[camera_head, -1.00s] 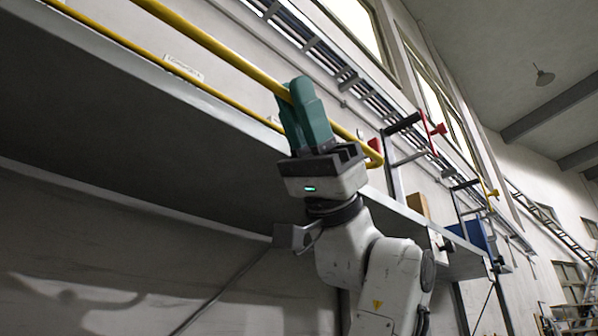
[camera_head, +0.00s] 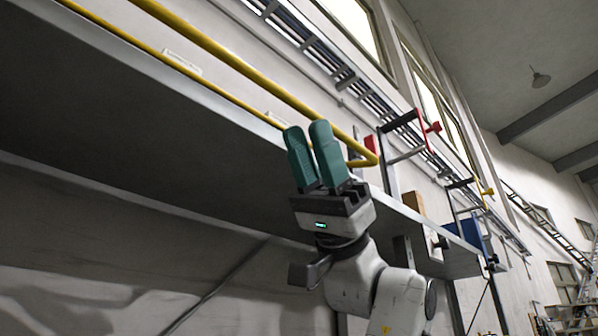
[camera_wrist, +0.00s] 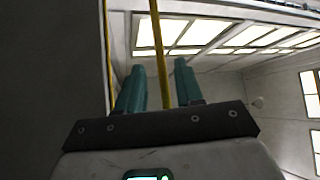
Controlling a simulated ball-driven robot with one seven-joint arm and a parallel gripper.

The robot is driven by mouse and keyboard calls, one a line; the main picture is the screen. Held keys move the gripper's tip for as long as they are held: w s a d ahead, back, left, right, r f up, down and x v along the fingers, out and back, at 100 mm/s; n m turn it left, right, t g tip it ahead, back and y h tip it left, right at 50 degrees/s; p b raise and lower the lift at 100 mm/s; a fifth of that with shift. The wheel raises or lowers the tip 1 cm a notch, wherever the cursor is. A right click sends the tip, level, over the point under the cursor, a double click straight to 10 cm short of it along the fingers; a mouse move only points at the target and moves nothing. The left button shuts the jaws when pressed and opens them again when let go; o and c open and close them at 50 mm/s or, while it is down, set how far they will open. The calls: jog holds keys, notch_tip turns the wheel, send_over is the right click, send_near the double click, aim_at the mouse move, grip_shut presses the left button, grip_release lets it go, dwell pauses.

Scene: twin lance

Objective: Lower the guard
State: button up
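The guard appears to be the yellow tubular rail (camera_head: 220,56), with a long upper bar, a thinner lower bar and a bent end (camera_head: 374,158) at the right. It runs along the front of a grey shelf. My gripper (camera_head: 306,129) has two green fingers spread apart and pointing up, just below the upper bar in the head view. In the wrist view the yellow bar (camera_wrist: 157,35) passes across the gap between the fingers (camera_wrist: 160,68), beyond their tips. Nothing is held, and the bar looks clear of the fingers.
The grey shelf's underside (camera_head: 150,130) lies left of my gripper. To the right stand a red-handled lever frame (camera_head: 425,130), a cardboard-coloured box (camera_head: 413,203) and a blue box (camera_head: 470,230). A ladder (camera_head: 535,212) leans farther back. The space below the shelf is open.

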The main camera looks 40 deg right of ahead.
jog(key=v, duration=0.5)
dwell(0.6)
